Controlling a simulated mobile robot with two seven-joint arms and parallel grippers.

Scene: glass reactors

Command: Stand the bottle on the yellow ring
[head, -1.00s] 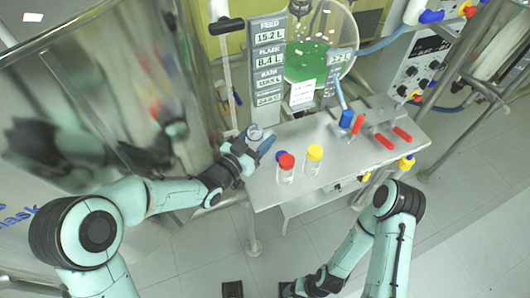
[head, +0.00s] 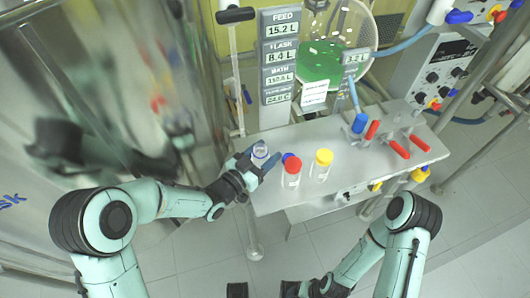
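A small clear bottle (head: 260,152) with a blue band at its neck is upright at the left end of the grey bench, between the fingers of my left gripper (head: 262,165). The gripper looks shut on it. Whether the bottle's base touches the bench is hidden by the fingers. I cannot make out a yellow ring. A red-capped bottle (head: 291,172) and a yellow-capped bottle (head: 322,165) stand just right of the gripper. My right arm hangs low in front of the bench; its gripper is at the bottom edge, its fingers not clear.
A blue cap (head: 288,157) shows just behind the red one. Red-handled valves (head: 398,148) and a blue-ended hose (head: 359,122) occupy the right of the bench (head: 345,180). A display post (head: 279,60) and a round vessel of green liquid (head: 318,65) stand behind.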

